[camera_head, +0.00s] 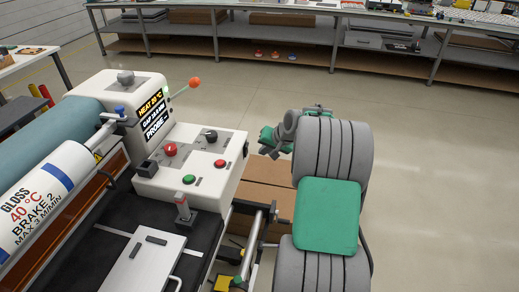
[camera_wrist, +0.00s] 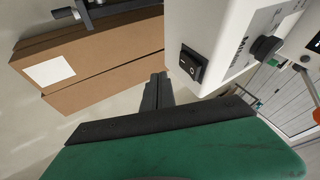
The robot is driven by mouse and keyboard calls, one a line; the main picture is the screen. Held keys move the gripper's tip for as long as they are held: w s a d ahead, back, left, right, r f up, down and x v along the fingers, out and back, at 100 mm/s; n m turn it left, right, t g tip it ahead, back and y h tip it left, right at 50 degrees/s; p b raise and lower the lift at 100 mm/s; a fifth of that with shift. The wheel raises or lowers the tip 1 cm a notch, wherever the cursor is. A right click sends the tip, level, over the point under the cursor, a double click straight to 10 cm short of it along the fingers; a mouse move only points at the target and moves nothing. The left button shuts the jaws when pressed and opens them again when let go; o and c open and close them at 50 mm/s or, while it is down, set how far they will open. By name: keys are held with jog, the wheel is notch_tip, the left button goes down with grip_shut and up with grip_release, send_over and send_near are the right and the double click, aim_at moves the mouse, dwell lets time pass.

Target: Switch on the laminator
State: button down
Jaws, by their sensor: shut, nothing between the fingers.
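The laminator (camera_head: 165,185) stands at the left in the head view, with a white control box carrying a red button (camera_head: 170,149), a green button (camera_head: 189,179) and a black knob (camera_head: 210,135). Its display (camera_head: 152,112) is lit and shows a HEAT line. In the wrist view, a black rocker switch (camera_wrist: 190,65) sits on the side of a white housing (camera_wrist: 220,35). A black round knob (camera_wrist: 265,48) is farther right. My gripper (camera_wrist: 158,78) is shut and empty, its fingertips just left of the rocker switch and apparently apart from it. In the head view, my gripper (camera_head: 272,148) is right of the control box, partly hidden by my arm.
Brown cardboard boxes (camera_head: 268,180) lie on the floor beside the laminator, below my gripper; they also show in the wrist view (camera_wrist: 110,60). The floor (camera_head: 430,190) at the right is clear. A long shelved bench (camera_head: 300,40) stands behind.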

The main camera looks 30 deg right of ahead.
jog(key=s+d+f+v, duration=0.1)
jog(key=v, duration=0.9)
jog(key=shift+b, duration=0.45)
